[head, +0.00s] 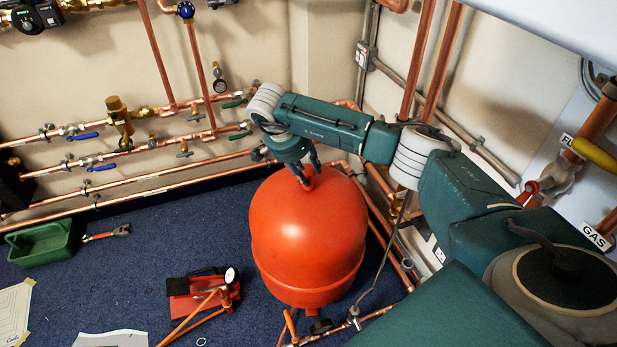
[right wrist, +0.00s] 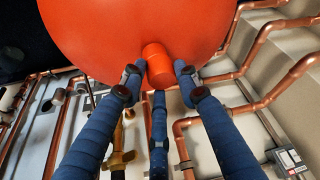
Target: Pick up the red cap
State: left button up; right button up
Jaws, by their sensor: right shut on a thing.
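The red cap (right wrist: 157,65) is a short red cylinder at the top of the red tank (head: 309,235). In the right wrist view it sits between the blue fingers of my right gripper (right wrist: 160,82), with the tank's rounded red surface (right wrist: 100,30) right behind it. In the head view my right gripper (head: 305,178) points down at the tank's top and is shut on the cap, which is mostly hidden by the fingers there. I cannot tell whether the cap is clear of the tank. My left gripper is not in view.
Copper pipes with valves (head: 125,150) run along the back wall. More pipes (head: 385,220) pass close to the tank's right side. A red pump with a gauge (head: 205,290) and a green tray (head: 40,243) are on the blue floor.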

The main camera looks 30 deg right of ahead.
aim_at(307, 173)
jog(key=shift+d+r, duration=0.1)
jog(key=shift+w+r, duration=0.1)
jog(key=shift+r, duration=0.35)
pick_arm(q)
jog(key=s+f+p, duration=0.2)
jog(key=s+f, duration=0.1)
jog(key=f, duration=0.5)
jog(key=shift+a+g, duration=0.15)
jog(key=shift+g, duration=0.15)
pick_arm(e)
notch_tip(307, 173, up, 19)
pick_arm(q)
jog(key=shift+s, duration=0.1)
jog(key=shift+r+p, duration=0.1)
jog(key=shift+p, duration=0.25)
pick_arm(e)
jog(key=shift+r, duration=0.1)
